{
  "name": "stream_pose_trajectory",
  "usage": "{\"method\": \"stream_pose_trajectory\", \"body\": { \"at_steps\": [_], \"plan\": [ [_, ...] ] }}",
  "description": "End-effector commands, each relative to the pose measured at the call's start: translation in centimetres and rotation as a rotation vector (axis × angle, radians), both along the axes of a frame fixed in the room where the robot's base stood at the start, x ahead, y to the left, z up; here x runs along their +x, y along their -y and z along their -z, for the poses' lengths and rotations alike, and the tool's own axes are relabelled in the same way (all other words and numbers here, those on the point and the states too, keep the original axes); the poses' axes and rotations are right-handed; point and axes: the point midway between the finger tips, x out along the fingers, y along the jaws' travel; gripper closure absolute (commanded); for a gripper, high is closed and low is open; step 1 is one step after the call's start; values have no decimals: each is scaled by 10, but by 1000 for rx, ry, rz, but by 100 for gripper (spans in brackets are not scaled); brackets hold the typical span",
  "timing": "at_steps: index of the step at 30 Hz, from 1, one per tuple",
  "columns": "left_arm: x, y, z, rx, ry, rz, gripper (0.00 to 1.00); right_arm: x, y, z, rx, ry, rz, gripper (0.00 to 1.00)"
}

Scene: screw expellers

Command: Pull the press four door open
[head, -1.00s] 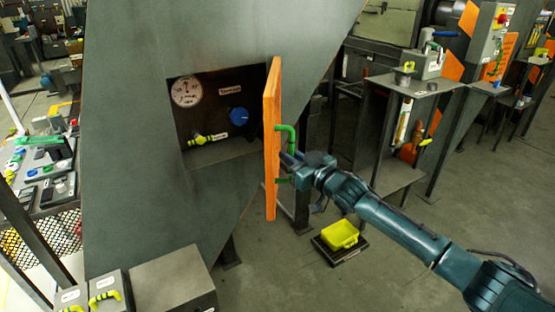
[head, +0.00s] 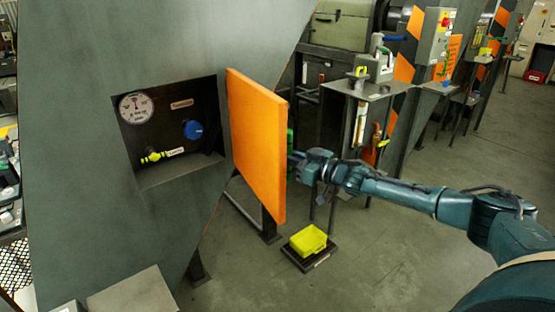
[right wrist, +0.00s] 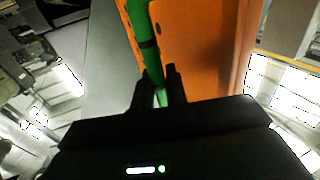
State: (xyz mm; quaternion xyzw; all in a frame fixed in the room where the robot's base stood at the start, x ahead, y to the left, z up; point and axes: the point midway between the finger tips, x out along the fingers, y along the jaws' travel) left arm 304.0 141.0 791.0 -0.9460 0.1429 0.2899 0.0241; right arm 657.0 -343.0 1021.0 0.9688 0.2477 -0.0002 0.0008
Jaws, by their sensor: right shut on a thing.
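The orange press door (head: 257,140) stands swung out from the grey press body (head: 90,110), hinged at the right side of a square recess. Its inner face is toward me in the head view. My right gripper (head: 296,158) is at the door's far side, by the green handle (head: 290,140), which is mostly hidden behind the door edge. In the right wrist view my right gripper (right wrist: 160,92) is shut on the green handle (right wrist: 146,42), with the orange door (right wrist: 195,45) just behind it. My left gripper is not in view.
The recess holds a gauge (head: 136,107), a blue knob (head: 193,129) and a yellow-handled valve (head: 156,157). A small table (head: 375,90) stands behind. Floor at right is open.

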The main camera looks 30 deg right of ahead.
Motion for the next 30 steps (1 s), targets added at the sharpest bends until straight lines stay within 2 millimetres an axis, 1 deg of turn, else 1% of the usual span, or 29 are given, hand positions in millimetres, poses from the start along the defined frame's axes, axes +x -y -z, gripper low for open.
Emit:
{"method": "stream_pose_trajectory", "body": {
  "at_steps": [1, 6, 18, 19, 24, 25, 30],
  "plan": [
    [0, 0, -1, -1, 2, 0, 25, 1, 2, -4, 4, 7, -6, 100],
    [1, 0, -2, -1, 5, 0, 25, 0, 7, -3, 5, 5, -17, 100],
    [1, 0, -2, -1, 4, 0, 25, 0, 7, -3, 7, 4, -21, 100],
    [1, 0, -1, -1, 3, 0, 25, 0, 7, -3, 7, 4, -21, 83],
    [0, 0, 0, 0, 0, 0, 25, -1, 7, -2, 5, 3, -20, 69],
    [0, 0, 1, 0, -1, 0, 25, -1, 7, -1, 4, 3, -20, 67],
    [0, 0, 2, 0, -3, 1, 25, -1, 7, 0, 2, 1, -19, 67]
  ]
}}
